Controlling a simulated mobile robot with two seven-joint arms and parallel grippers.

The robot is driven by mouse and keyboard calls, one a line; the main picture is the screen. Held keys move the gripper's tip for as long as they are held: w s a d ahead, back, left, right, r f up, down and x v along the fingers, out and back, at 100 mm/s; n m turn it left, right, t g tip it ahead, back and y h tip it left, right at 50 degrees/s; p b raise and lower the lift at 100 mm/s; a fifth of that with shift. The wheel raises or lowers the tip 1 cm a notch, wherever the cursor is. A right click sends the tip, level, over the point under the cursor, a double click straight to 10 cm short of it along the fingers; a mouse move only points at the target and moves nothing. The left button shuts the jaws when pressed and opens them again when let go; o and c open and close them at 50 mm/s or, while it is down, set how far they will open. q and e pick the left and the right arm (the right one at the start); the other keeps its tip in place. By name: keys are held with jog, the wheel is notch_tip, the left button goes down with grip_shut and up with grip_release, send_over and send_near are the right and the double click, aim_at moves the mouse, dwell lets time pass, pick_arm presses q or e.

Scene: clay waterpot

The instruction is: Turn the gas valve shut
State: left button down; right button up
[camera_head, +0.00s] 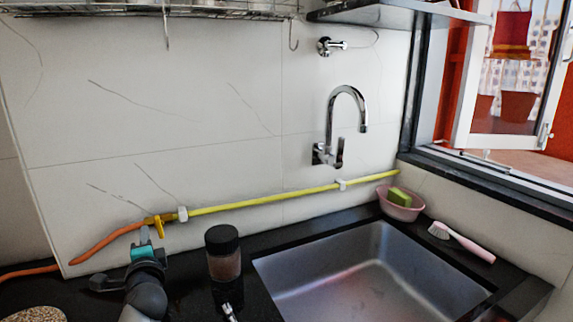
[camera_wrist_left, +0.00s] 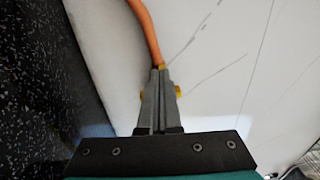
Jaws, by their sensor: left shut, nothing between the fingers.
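The yellow gas valve (camera_head: 158,224) sits low on the tiled wall, where an orange hose (camera_head: 105,238) meets a yellow pipe (camera_head: 260,200). My left gripper (camera_head: 145,234) is shut and empty, with its fingertips just left of and below the valve in the head view. In the left wrist view the shut fingers (camera_wrist_left: 160,72) cover most of the valve, and yellow bits of it (camera_wrist_left: 178,91) show on both sides of them. I cannot tell whether the fingers touch the valve. The orange hose (camera_wrist_left: 146,30) runs up from the fingertips there. My right gripper is not in view.
A dark-lidded jar (camera_head: 223,254) stands on the black counter right of my left arm. Beyond it are the metal sink (camera_head: 360,270), a wall tap (camera_head: 345,110), a pink bowl with a sponge (camera_head: 401,208) and a pink brush (camera_head: 465,242). A wire rack (camera_head: 150,10) hangs above.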

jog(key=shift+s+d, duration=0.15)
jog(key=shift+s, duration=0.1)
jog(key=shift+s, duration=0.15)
pick_arm(q)
jog(key=shift+a, duration=0.15)
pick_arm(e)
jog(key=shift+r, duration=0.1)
pick_arm(q)
jog(key=shift+s+a+r, duration=0.1)
jog(key=shift+s+a, duration=0.05)
jog(key=shift+s, duration=0.05)
jog(key=p+v, duration=0.2)
jog(key=v, duration=0.4)
jog(key=shift+p, duration=0.3)
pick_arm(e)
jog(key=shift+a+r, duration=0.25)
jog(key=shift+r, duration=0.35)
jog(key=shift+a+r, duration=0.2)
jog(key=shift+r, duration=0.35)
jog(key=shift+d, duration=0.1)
